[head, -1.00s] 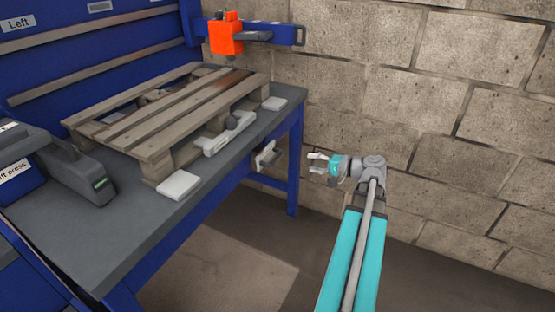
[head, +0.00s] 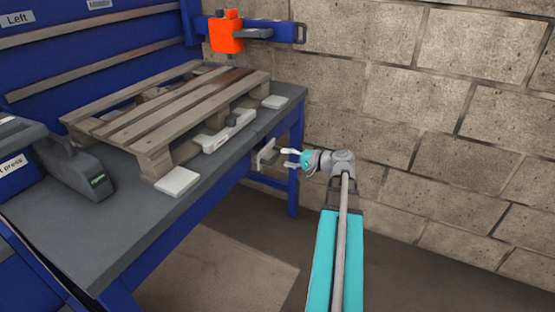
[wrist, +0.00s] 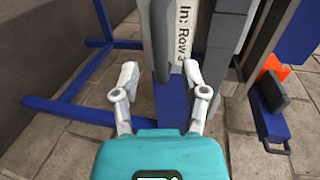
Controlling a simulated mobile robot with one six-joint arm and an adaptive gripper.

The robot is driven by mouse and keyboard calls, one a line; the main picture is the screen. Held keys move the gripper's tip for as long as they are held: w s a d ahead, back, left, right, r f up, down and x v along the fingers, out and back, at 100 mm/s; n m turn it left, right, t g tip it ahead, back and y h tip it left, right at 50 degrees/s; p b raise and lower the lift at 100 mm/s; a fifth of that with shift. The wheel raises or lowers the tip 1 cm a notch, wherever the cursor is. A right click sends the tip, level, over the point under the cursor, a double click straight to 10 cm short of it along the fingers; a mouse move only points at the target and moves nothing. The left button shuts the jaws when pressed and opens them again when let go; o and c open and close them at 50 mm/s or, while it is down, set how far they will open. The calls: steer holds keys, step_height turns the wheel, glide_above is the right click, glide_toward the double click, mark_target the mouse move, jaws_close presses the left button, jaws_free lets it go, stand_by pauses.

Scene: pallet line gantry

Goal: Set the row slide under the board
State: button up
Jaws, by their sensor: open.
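The row slide appears to be the pale upright piece (head: 267,153) at the bench's front edge. Whether a finger touches the piece cannot be told. A wooden pallet with several boards (head: 175,112) lies on the bench; which board is meant is unclear.
A dark grey tool (head: 80,172) stands at left. An orange block (head: 226,34) hangs on a blue rail behind. Floor before the bench is clear.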

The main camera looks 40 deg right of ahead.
mark_target(277, 155)
steer(key=shift+b+x, duration=0.35)
steer(key=shift+x, duration=1.7)
steer(key=shift+c, duration=0.3)
jaws_close()
steer(key=shift+a, duration=0.15)
